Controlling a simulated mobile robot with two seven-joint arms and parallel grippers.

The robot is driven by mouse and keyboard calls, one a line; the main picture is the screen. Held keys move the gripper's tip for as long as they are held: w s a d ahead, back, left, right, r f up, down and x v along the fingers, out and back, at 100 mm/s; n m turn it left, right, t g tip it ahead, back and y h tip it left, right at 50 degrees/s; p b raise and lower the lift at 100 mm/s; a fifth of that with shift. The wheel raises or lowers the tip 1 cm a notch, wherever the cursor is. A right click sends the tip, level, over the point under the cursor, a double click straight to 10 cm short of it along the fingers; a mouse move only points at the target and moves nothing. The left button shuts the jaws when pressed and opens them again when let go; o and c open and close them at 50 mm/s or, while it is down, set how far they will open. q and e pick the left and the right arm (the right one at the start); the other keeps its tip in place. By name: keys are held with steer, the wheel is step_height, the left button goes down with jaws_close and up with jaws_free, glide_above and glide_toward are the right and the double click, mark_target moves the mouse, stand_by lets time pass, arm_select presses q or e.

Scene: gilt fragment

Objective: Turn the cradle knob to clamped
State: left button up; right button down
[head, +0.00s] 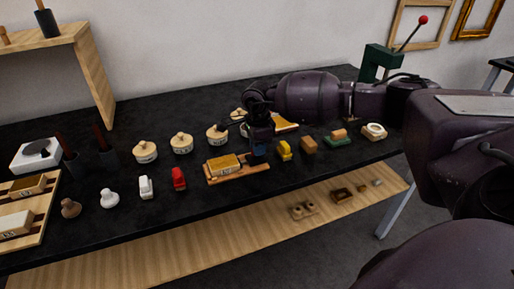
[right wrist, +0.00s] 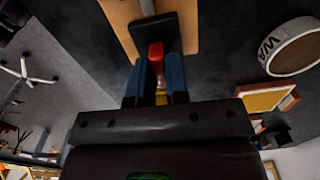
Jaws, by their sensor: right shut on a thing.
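The cradle (head: 258,167) is a wooden base on the black worktop, with a gilt block (head: 223,163) lying on it. My right gripper (head: 258,158) points down at the right end of the cradle and hides the knob in the head view. In the right wrist view, the red knob (right wrist: 156,52) sits between the two blue fingers of my right gripper (right wrist: 157,72), which are shut on it. A black block and the wooden cradle (right wrist: 184,32) show beyond it. I cannot read the knob's setting. My left gripper is not in view.
Several lidded jars (head: 145,152) stand behind the cradle. A red item (head: 179,179) is at its left; a yellow item (head: 284,150) and a brown block (head: 309,145) are close at its right. A wooden shelf (head: 240,235) runs below the front edge.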

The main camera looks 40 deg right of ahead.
steer(key=shift+n, duration=0.3)
steer(key=c, duration=1.1)
jaws_free()
step_height(320, 180, up, 11)
steer(key=shift+f+p, duration=0.1)
steer(key=shift+p, duration=0.2)
